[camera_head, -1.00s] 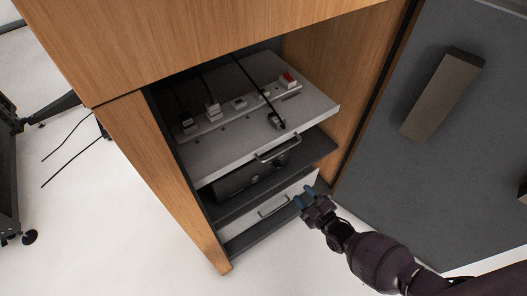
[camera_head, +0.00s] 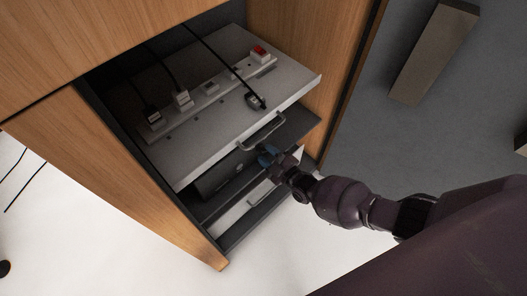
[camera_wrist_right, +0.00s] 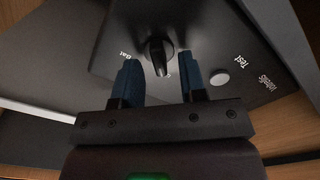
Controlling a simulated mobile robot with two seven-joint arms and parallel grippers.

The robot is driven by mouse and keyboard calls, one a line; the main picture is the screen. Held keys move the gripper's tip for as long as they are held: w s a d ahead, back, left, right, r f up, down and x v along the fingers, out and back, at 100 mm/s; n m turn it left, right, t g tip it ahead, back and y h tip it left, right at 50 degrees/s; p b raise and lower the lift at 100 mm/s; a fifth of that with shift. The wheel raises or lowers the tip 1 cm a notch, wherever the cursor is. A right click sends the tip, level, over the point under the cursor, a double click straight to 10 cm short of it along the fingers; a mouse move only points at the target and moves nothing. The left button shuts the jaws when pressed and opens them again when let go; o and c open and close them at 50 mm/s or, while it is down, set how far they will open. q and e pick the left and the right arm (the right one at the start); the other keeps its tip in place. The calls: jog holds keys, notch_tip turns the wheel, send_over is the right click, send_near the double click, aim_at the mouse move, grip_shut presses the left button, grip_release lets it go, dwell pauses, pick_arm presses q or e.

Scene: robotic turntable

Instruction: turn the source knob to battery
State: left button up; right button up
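The source knob (camera_wrist_right: 158,55) is a small black knob on a dark panel (camera_wrist_right: 205,35) in the right wrist view. A white "Bat" label (camera_wrist_right: 125,57) is at its left, "Test" is to its right, and another label below it is partly hidden. My right gripper (camera_wrist_right: 160,82) is open, its blue fingers apart either side of the knob's lower end in the picture; I cannot tell whether they touch it. In the head view, the right gripper (camera_head: 267,155) is at the black device (camera_head: 218,180) in the cabinet. The knob is hidden there. My left gripper is not in view.
A pulled-out grey shelf (camera_head: 205,140) with a power strip, plugs and a handle (camera_head: 263,132) is just above the gripper. A lower drawer (camera_head: 236,212) is below. Wooden cabinet walls (camera_head: 285,70) stand on both sides. A round button (camera_wrist_right: 219,79) is right of the knob.

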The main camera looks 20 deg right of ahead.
jog(key=shift+w+a, duration=0.2)
jog(key=shift+w, duration=0.45)
jog(key=c, duration=0.6)
jog(key=shift+o, duration=0.2)
